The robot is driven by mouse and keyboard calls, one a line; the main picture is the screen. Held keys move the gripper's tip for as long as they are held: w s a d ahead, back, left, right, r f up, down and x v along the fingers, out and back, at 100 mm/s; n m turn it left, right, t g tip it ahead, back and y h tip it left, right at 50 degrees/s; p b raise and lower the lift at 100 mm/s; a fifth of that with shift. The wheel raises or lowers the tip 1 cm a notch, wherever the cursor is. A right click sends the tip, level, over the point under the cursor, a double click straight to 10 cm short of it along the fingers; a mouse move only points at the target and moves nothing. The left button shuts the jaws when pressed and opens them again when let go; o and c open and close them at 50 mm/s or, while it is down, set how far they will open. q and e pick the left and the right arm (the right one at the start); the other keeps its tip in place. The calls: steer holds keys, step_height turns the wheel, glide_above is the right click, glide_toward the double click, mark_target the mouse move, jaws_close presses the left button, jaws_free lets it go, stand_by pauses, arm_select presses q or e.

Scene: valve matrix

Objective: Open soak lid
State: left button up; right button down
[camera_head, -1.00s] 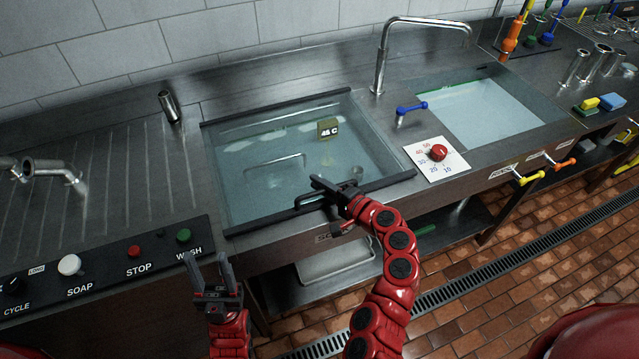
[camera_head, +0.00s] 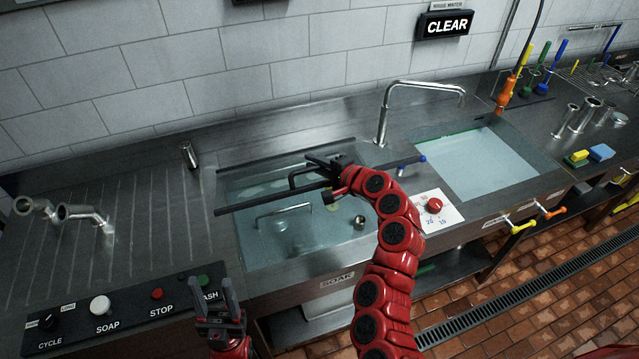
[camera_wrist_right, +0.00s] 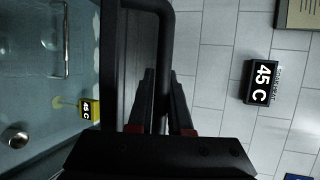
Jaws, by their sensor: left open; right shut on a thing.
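The soak lid (camera_head: 245,204) shows as a dark-edged panel tilted up over the soak sink (camera_head: 262,262), its front edge raised above the water. My right gripper (camera_head: 328,166) is shut on the lid's black handle (camera_head: 294,178). In the right wrist view the handle (camera_wrist_right: 163,60) passes between the fingers of my right gripper (camera_wrist_right: 162,118). My left gripper (camera_head: 220,296) is open and empty, low in front of the counter, left of the SOAK label (camera_head: 338,279). My right arm hides part of the lid's right side.
A CLEAR sign (camera_head: 446,24) is on the wall.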

steer(key=shift+w+a+r, duration=0.25)
steer(key=shift+w+r, duration=0.6)
steer(key=shift+r, duration=0.2)
